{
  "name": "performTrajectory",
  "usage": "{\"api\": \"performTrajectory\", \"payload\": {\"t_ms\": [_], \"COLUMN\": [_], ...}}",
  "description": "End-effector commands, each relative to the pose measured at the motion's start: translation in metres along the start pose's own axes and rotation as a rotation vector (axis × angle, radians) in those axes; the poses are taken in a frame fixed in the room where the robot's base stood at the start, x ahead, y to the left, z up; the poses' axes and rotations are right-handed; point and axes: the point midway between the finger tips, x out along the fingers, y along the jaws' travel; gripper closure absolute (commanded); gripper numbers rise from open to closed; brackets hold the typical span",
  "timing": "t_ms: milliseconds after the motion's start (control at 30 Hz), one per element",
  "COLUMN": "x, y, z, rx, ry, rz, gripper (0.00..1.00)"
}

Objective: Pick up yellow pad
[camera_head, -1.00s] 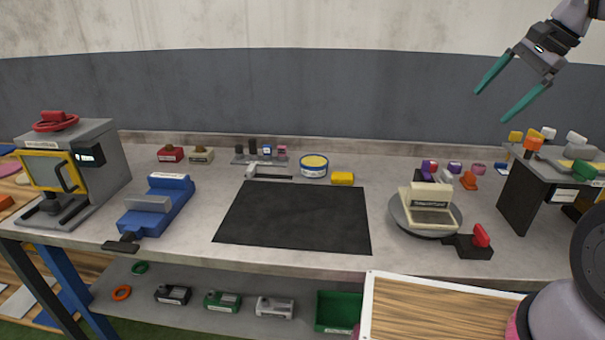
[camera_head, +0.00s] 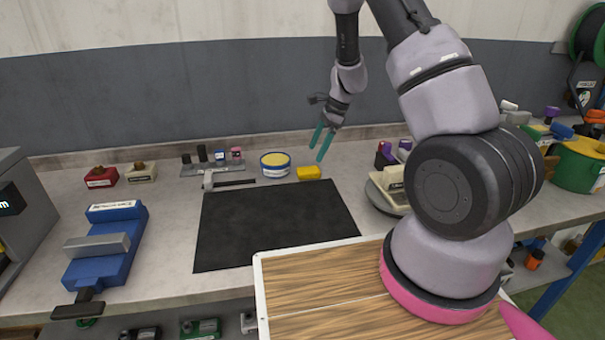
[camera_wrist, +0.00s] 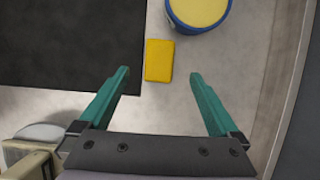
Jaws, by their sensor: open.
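The yellow pad (camera_head: 309,173) is a small rectangular block lying on the grey workbench, just behind the right part of the black mat's far edge. In the wrist view the yellow pad (camera_wrist: 159,60) lies ahead of the fingertips, between their lines, with nothing touching it. My gripper (camera_head: 322,144) has green fingers and hangs above the bench close to the pad. In the wrist view my gripper (camera_wrist: 160,76) is open with nothing between the fingers.
A blue tub with a yellow top (camera_head: 275,164) stands close beside the pad on its left. The black mat (camera_head: 270,225) is bare. A blue vise (camera_head: 105,250) stands at the left. A round turntable (camera_head: 378,196) is partly hidden behind my arm. The back wall is close behind.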

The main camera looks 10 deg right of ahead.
Motion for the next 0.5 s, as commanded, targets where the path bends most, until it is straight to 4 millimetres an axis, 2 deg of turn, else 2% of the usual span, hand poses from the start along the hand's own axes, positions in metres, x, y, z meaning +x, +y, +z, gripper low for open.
{"api": "performTrajectory", "payload": {"t_ms": [100, 267, 500], "x": [0.015, 0.026, 0.061], "y": [0.001, 0.001, 0.001], "z": [0.0, 0.0, -0.002], "rx": [0.001, -0.002, -0.002], "ry": [-0.001, 0.0, 0.001], "rz": [0.002, 0.002, 0.002], "gripper": [0.03, 0.03, 0.03]}}
